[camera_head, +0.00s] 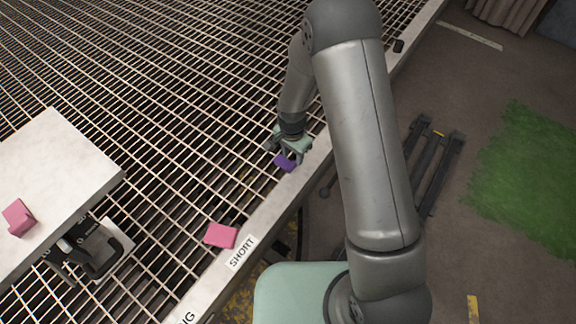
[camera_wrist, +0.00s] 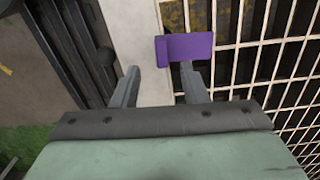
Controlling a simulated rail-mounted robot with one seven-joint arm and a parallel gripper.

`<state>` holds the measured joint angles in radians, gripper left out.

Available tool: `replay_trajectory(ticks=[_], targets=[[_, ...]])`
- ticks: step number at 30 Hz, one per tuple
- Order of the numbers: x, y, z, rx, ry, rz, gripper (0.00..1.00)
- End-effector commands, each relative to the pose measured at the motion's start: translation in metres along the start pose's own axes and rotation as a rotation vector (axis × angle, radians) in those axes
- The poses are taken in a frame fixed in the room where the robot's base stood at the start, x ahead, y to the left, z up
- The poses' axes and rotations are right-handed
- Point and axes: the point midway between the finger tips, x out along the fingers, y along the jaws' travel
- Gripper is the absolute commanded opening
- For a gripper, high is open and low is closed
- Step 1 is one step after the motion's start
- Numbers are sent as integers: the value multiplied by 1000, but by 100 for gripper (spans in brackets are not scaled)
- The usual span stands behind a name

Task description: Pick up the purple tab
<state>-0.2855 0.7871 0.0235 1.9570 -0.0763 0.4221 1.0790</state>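The purple tab (camera_head: 287,163) lies at the near edge of the metal grating, against the pale border strip. In the wrist view the purple tab (camera_wrist: 187,46) is a flat piece with a raised or folded left end, partly over the border strip. My gripper (camera_head: 287,152) is just above and beside it. In the wrist view my gripper (camera_wrist: 160,72) is open with nothing between its fingers. The right fingertip overlaps the tab's lower edge in the picture; the left fingertip is left of the tab. I cannot tell whether either touches it.
A pink tab (camera_head: 221,236) lies on the grating near the "SHORT" label (camera_head: 240,252) on the border strip (camera_head: 265,213). A pink block (camera_head: 18,217) sits on a white platform (camera_head: 50,165) at left. The grating has open gaps. Dark floor lies beyond the border.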

Motion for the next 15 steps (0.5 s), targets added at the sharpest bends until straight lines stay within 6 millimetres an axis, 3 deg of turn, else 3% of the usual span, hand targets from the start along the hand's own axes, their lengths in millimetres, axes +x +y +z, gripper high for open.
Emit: replay_trajectory(ticks=[10, 15], targets=[[46, -2, -1, -1, -1, 3, 40], [51, -3, -2, -1, 1, -1, 40]])
